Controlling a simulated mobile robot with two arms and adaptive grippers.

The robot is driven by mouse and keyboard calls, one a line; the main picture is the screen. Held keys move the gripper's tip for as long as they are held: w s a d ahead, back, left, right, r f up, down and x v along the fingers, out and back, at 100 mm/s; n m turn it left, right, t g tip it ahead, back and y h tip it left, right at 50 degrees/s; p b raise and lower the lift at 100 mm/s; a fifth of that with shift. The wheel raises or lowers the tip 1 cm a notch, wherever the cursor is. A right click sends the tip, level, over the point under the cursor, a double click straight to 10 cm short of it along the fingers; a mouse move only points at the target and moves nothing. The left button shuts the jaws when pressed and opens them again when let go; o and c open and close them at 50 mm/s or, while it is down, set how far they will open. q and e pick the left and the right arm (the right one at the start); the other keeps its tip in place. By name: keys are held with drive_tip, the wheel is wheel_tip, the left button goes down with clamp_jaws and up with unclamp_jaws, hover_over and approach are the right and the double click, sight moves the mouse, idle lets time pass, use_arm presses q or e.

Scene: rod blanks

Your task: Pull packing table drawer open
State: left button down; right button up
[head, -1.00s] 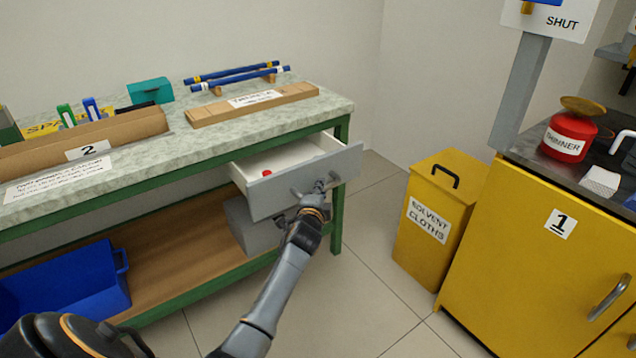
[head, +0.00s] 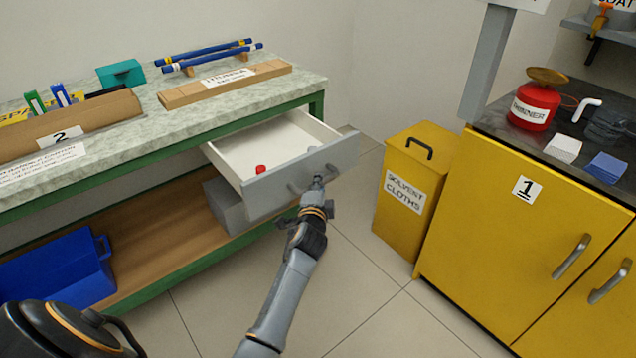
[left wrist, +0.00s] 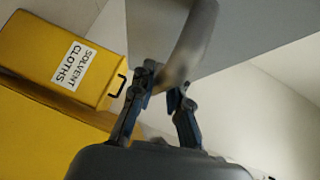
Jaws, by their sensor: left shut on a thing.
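The packing table (head: 318,108) has a green frame and a pale stone-like top. Its grey-fronted drawer (head: 270,190) stands well out from under the top, with its white inside showing and a small red item (head: 260,169) in it. My left gripper (head: 317,184) is at the drawer front, shut on the drawer's handle (head: 299,190). In the left wrist view the two fingers (left wrist: 165,92) close on the curved grey handle (left wrist: 190,45). My right gripper is not in view.
A yellow solvent cloths bin (head: 408,195) stands right of the drawer, with a narrow gap of floor between. A yellow cabinet (head: 510,245) is farther right. A blue crate (head: 60,275) sits on the table's lower shelf. The floor in front is clear.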

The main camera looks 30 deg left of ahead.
use_arm(q)
drive_tip(key=c, duration=1.3)
unclamp_jaws()
drive_tip(key=v, duration=1.2)
